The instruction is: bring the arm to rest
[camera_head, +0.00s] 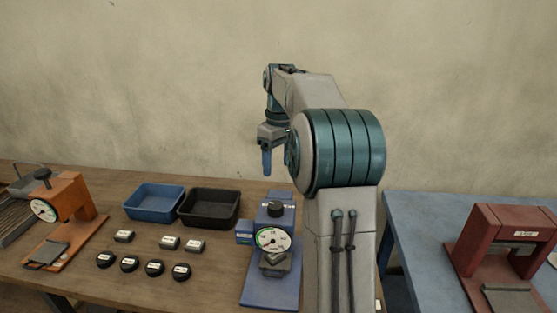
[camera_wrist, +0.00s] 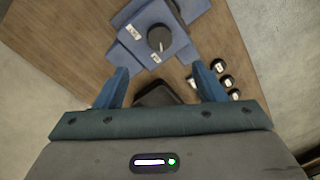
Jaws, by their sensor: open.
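My gripper (camera_head: 267,161) hangs from my raised arm in the head view, pointing down above the far part of the wooden table. It is open and empty. In the wrist view the blue fingers of my gripper (camera_wrist: 161,88) stand well apart, with nothing between them but the scene below. A blue gauge press (camera_head: 272,285) with a round white dial stands on the table, below and to the right of the gripper in the head view. The press also shows in the wrist view (camera_wrist: 180,12) beyond the fingertips.
A blue tray (camera_head: 152,217) and a black tray (camera_head: 208,222) stand at the table's back. Several black round pieces and small labelled grey blocks (camera_head: 169,242) lie before them. An orange gauge stand (camera_head: 73,192) is at left. A red press (camera_head: 497,238) stands on a blue table (camera_head: 420,215) at right.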

